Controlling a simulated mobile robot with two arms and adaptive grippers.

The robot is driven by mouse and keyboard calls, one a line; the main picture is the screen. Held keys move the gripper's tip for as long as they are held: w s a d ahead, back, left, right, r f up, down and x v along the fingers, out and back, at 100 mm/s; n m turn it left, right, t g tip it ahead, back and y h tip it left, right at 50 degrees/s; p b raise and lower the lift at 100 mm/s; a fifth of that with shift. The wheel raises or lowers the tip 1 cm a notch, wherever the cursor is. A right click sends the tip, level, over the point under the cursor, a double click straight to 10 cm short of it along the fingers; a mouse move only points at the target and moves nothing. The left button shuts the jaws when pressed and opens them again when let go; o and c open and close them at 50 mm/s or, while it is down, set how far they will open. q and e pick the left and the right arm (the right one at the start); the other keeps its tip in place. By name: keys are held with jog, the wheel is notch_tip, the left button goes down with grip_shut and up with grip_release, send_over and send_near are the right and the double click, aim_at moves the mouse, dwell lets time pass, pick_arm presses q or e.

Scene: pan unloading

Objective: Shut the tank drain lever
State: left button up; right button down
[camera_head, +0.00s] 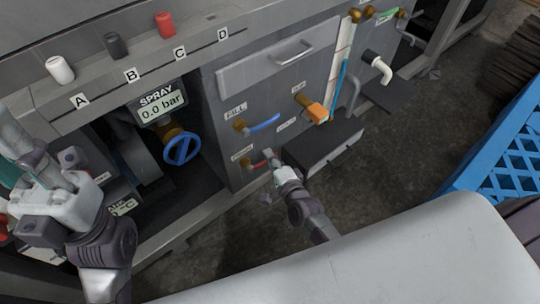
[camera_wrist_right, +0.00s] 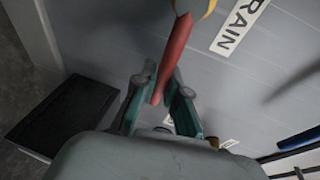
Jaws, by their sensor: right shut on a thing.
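The red drain lever (camera_wrist_right: 175,55) runs down from a yellow fitting in the wrist view, beside the "DRAIN" label (camera_wrist_right: 240,22). In the head view a short part of the red lever (camera_head: 257,165) shows low on the grey panel. My right gripper (camera_head: 268,156) is at the lever. In the wrist view my right gripper's fingers (camera_wrist_right: 160,92) are shut on the lever's free end, one on each side. My left gripper (camera_head: 60,205) is at the left of the head view, and its fingertips cannot be made out.
Above the drain lever is a blue fill lever (camera_head: 263,123); an orange-handled valve (camera_head: 316,111) is further right. A blue handwheel (camera_head: 182,148) is left, below the spray display (camera_head: 161,103) reading 0.0 bar. A dark box (camera_head: 320,150) stands close right. A blue crate (camera_head: 505,165) is far right.

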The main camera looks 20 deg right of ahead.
jog(key=shift+f, duration=0.1)
jog(key=c, duration=1.2)
grip_release()
jog(key=v, duration=1.2)
